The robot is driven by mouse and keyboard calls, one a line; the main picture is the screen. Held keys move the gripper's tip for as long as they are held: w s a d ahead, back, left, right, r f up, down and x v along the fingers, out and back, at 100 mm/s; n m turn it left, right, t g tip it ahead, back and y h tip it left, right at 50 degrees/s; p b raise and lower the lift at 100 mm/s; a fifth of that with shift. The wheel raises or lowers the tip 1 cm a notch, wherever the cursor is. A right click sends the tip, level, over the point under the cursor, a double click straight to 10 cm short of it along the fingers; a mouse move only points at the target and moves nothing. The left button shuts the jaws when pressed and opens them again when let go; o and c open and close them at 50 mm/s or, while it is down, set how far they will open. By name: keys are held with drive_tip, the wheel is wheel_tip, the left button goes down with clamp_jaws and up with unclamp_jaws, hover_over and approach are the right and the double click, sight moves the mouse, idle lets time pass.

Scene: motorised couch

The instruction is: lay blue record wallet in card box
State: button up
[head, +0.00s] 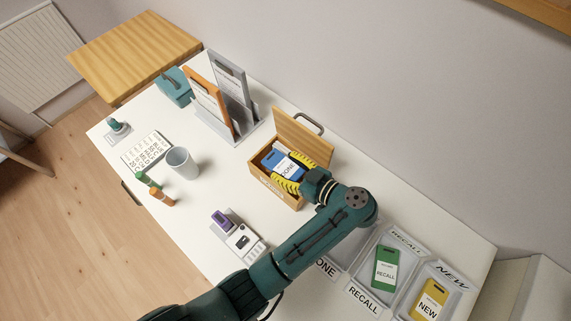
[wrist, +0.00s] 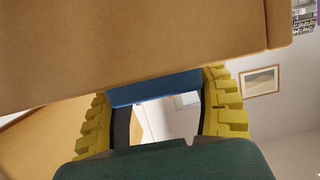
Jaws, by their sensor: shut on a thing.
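The blue record wallet (head: 287,163), with a white label reading DONE, is inside the opening of the wooden card box (head: 273,187). My gripper (head: 290,174), with yellow fingers, is shut on the wallet at the box opening. In the wrist view, the blue wallet (wrist: 155,88) spans between the yellow fingers of my gripper (wrist: 160,108), and the tan box wall (wrist: 150,45) fills the upper part. I cannot tell whether the wallet touches the box floor; its lower part is hidden. The box lid (head: 303,140) stands open at the back.
A grey rack (head: 237,95) with upright boards stands left of the box. A grey cup (head: 181,162), green and orange markers (head: 155,190) and a small device (head: 240,240) are on the table. Trays with a green wallet (head: 386,268) and a yellow wallet (head: 430,300) lie right.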

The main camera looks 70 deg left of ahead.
drive_tip(key=o, duration=1.3)
